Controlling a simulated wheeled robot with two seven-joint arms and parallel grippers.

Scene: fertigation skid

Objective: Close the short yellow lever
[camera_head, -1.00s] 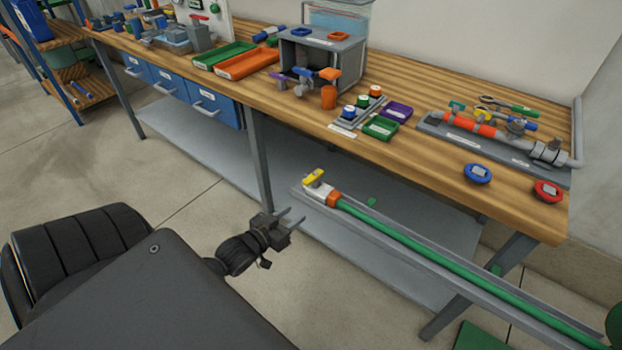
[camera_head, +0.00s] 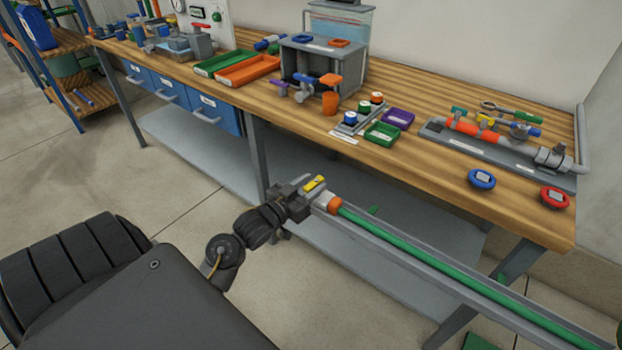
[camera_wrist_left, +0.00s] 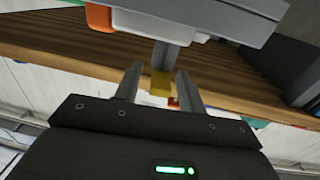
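A short yellow lever (camera_head: 315,183) sits on a light grey valve body (camera_head: 322,201) at the near-left end of a green pipe, beside an orange collar (camera_head: 334,205). My left gripper (camera_head: 305,190) is at the lever. In the left wrist view, the yellow lever (camera_wrist_left: 160,86) lies between the two fingertips (camera_wrist_left: 157,86), with a visible gap at least on the left side. The fingers stand apart, so the gripper is open around it. Whether a finger touches the lever, I cannot tell. My right gripper is not in view.
The green pipe (camera_head: 430,260) runs along a grey rail in front of the wooden bench (camera_head: 440,190). On the bench, another pipe assembly carries an orange section (camera_head: 470,129) and a yellow handle (camera_head: 487,119).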

